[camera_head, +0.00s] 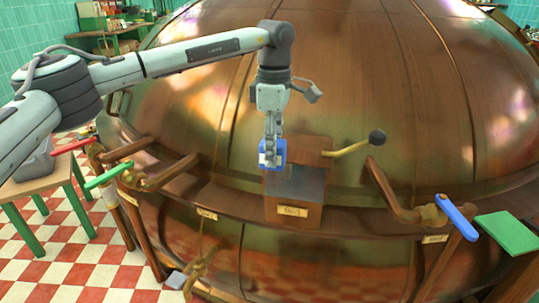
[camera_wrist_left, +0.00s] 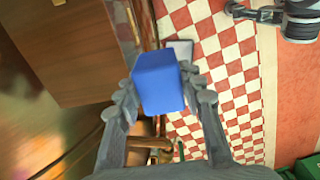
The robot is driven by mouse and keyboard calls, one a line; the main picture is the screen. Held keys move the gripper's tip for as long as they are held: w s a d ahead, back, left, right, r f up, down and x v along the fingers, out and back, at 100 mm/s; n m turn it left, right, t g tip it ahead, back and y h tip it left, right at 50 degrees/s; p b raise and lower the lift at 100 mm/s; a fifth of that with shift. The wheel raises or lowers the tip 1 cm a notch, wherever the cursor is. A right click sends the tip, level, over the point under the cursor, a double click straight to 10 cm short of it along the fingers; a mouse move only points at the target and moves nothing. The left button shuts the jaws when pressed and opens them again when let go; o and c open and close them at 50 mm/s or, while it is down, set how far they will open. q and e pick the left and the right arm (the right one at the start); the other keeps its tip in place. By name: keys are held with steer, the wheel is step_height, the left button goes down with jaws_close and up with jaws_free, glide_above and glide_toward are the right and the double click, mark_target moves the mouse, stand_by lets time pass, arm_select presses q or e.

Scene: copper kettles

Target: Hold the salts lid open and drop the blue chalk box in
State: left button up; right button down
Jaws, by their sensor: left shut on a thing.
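The blue chalk box (camera_head: 279,152) is between the fingers of my left gripper (camera_head: 271,140), in front of the upper left part of the wooden salts box (camera_head: 312,150). In the left wrist view the blue box (camera_wrist_left: 158,82) sits between both fingers. The salts box stands on the kettle's ledge, with a grey sloping front face (camera_head: 297,182) and a brass label plate (camera_head: 292,210). A brass lever with a black knob (camera_head: 377,137) sticks out at its right. I cannot tell whether the lid is open. My right gripper is not in view.
The large copper kettle (camera_head: 390,90) fills the back. A green-handled lever (camera_head: 108,175) is at the left and a blue-handled lever (camera_head: 457,217) at the right. A green board (camera_head: 507,232) lies far right. A table (camera_head: 35,184) stands at the left on the checkered floor.

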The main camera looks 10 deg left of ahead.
arm_select(q)
steer(key=w, duration=0.8)
steer(key=shift+w+d, duration=0.25)
steer(key=shift+w, duration=0.1)
steer(key=shift+w+a, duration=0.1)
steer(key=shift+w, duration=0.4)
steer(key=s, duration=1.9)
steer(key=shift+a, duration=0.35)
